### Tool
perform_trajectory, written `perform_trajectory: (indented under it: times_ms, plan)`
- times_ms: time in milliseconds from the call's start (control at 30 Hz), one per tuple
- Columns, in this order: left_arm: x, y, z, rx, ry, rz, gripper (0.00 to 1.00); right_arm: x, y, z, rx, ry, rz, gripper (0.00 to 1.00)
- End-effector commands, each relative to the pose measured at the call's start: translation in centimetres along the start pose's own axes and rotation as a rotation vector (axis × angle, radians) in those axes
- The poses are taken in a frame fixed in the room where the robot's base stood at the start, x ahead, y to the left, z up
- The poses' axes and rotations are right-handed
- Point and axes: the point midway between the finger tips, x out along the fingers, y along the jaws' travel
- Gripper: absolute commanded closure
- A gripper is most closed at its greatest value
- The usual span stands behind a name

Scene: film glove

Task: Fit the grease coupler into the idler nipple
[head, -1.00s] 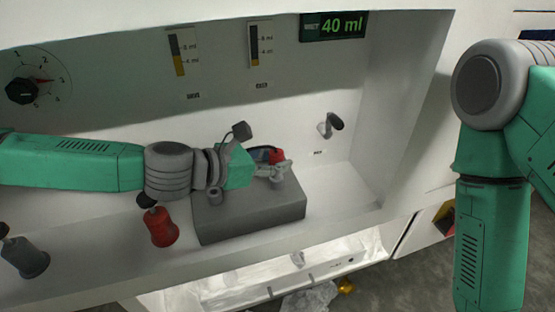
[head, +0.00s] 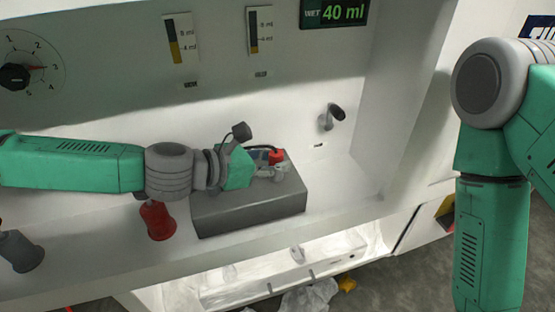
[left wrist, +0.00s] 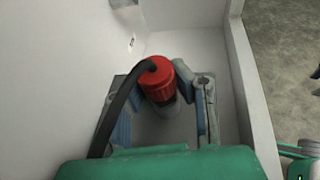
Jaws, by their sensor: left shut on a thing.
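The grease coupler, a red ribbed cap with a black hose, shows in the left wrist view (left wrist: 158,76) and small in the head view (head: 277,157). My left gripper (head: 268,172) has its blue-padded fingers around the coupler, also seen in the left wrist view (left wrist: 155,110), and is shut on it. They are low over the top of a grey block (head: 250,207). A grey cylindrical part shows under the red cap. The idler nipple is not clearly visible, and I cannot tell whether the coupler touches it. My right arm stands at the right; its gripper is out of view.
A white-walled recess surrounds the block. A grey lever-like fitting (head: 330,118) sits on its back wall. A red bell-shaped piece (head: 157,220) and a grey one (head: 20,251) are at the front left. The recess floor right of the block is clear.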

Motion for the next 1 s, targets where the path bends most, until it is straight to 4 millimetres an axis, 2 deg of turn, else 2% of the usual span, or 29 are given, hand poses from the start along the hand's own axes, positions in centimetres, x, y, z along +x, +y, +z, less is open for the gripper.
perform_trajectory:
  times_ms: [167, 200, 233, 267, 533, 667, 1000]
  plan:
    - [0.2, 0.0, -0.5, 0.000, 0.000, 0.000, 1.00, 0.4, 0.0, 0.0, 0.000, 0.000, 0.000, 0.60]
    - [0.1, 0.0, -0.4, 0.000, 0.000, 0.000, 0.71, 0.4, 0.0, 0.0, 0.000, 0.000, 0.000, 0.60]
    - [0.1, 0.0, -0.4, 0.000, 0.001, 0.000, 0.61, 0.3, 0.0, 0.0, 0.000, 0.000, 0.000, 0.60]
    - [0.1, 0.0, -0.4, 0.000, 0.001, 0.000, 0.57, 0.3, 0.0, 0.0, 0.000, 0.000, 0.000, 0.60]
    - [0.1, 0.0, -0.4, 0.000, 0.000, 0.000, 0.57, 0.3, 0.0, 0.0, 0.000, 0.000, 0.000, 0.60]
    - [-0.1, 0.1, 0.4, 0.001, -0.001, 0.000, 0.57, 0.2, 0.0, 0.2, 0.000, 0.002, 0.000, 0.60]
    - [-2.1, 0.2, 6.3, 0.004, -0.002, 0.001, 0.57, 0.2, 0.0, 0.2, 0.000, 0.003, 0.000, 0.60]
